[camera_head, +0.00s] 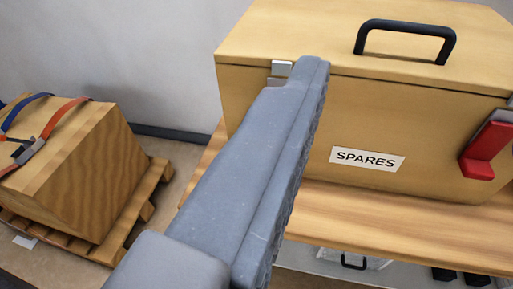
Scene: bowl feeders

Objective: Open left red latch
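A wooden box (270,130) labelled SPARES stands on a wooden bench with its lid down. A small metal catch plate (281,69) of the left latch shows at the lid edge, just beside my fingertip. The rest of that latch, including any red lever, is hidden behind my gripper. My gripper (308,72) reaches up from the bottom, its tip in front of the box's upper left front. I see one grey finger side-on, so its opening and any contact are unclear. The right red latch (485,148) hangs on the box's front at the right edge.
A black handle (405,38) stands up on the lid. A strapped wooden crate (75,165) sits on a pallet (150,185) on the floor at left. The bench top (400,232) is clear in front of the box. Dark items lie below it.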

